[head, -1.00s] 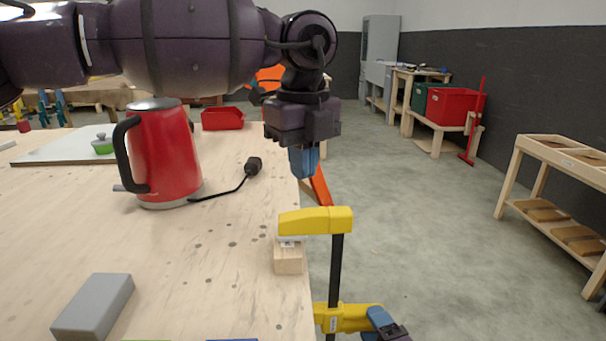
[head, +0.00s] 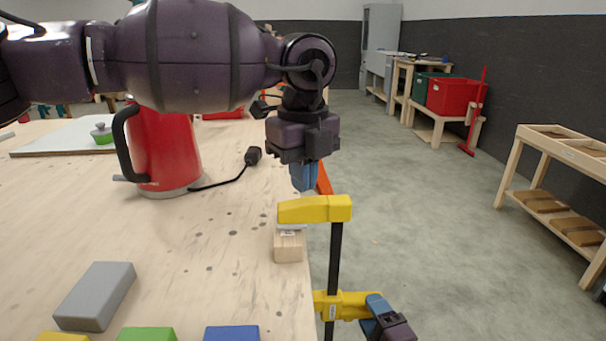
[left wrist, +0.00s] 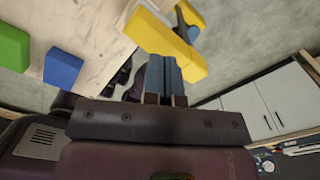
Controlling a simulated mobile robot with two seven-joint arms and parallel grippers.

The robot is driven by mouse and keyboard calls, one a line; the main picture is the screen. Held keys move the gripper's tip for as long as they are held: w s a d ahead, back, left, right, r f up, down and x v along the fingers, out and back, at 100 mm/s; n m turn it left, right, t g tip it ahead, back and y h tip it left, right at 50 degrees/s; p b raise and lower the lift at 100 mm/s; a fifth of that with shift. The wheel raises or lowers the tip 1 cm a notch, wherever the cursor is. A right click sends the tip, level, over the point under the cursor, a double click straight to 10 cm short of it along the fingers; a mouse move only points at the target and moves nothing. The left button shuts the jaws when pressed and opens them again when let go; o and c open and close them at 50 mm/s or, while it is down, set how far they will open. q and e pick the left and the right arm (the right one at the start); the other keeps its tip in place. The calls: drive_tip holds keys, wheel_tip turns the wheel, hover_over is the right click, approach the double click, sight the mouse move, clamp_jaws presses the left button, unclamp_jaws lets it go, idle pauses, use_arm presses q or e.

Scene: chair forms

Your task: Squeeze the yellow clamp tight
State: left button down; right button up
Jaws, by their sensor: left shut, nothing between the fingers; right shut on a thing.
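The yellow clamp (head: 318,209) stands upright at the table's right edge, its black bar running down past the edge. Its top jaw lies over a small wooden block (head: 289,246) with a pale piece on top; I cannot tell whether the jaw touches it. Its lower yellow part (head: 342,305) is below the table top. My left gripper (head: 304,184) points down just above the top jaw, shut and empty. In the left wrist view the shut fingers (left wrist: 164,75) show close to the yellow jaw (left wrist: 165,42). My right gripper (head: 380,309) is shut on the clamp's lower part.
A red kettle (head: 165,150) with a black cord stands on the wooden table (head: 200,225). A grey block (head: 95,296), a green block (head: 147,334) and a blue block (head: 231,333) lie at the near side. Open floor lies right of the table.

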use_arm(q)
drive_tip(key=shift+a, duration=0.3)
idle(3.6)
